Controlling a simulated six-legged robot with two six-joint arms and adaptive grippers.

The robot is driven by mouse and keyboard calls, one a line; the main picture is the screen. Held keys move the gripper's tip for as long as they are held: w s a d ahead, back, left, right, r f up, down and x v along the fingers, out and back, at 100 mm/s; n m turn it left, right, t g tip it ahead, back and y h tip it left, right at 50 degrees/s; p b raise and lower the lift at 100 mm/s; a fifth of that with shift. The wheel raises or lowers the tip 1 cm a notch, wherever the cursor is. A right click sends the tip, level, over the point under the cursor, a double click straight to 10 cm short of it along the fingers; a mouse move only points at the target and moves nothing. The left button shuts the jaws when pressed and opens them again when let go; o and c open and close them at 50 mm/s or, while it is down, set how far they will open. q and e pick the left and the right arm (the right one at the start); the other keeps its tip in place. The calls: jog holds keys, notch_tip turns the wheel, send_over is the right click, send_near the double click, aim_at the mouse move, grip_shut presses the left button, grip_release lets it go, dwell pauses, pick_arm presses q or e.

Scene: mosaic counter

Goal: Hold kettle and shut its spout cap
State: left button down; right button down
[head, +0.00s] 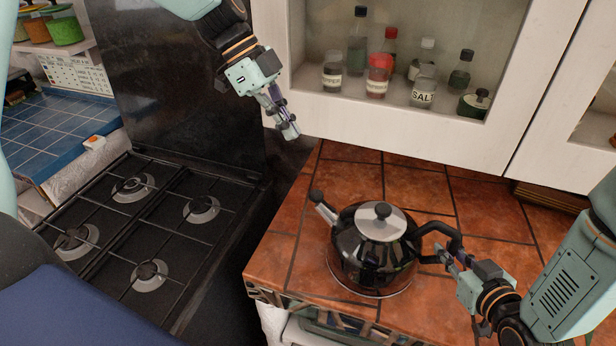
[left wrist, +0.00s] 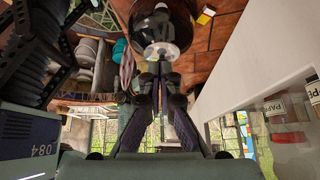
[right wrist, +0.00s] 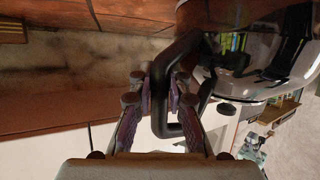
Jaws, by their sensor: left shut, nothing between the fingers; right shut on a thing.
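A shiny black kettle (head: 372,255) with a silver lid and grey knob stands on the tiled counter, spout to the left. Its spout (head: 327,214) ends in a round black cap (head: 316,196); I cannot tell whether the cap is open or shut. My right gripper (head: 447,258) is shut on the black kettle handle (head: 437,229); the handle (right wrist: 160,92) passes between the fingers in the right wrist view. My left gripper (head: 288,130) is shut and empty, above and behind the spout, clear of it. The kettle (left wrist: 165,28) also shows beyond its fingertips in the left wrist view.
A black gas stove (head: 150,225) lies left of the counter (head: 285,245). A white cabinet (head: 420,133) with several bottles and jars inside stands behind the kettle, close to my left gripper. The counter tiles behind and right of the kettle are clear.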

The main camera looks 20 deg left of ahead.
pick_arm(q)
send_over(315, 195)
notch_tip(315, 195, down, 9)
jog(key=shift+s+a+r, duration=0.1)
jog(key=shift+a, duration=0.05)
jog(key=shift+a+f, duration=0.2)
jog(key=shift+f, duration=0.4)
jog(key=shift+a+f, duration=0.15)
jog(key=shift+f, duration=0.4)
pick_arm(e)
jog(key=shift+d, duration=0.1)
pick_arm(q)
jog(key=shift+a+f, duration=0.2)
jog(key=shift+f, duration=0.45)
jog(key=shift+a+f+h, duration=0.3)
jog(key=shift+a+h, duration=0.15)
jog(key=shift+h, duration=0.25)
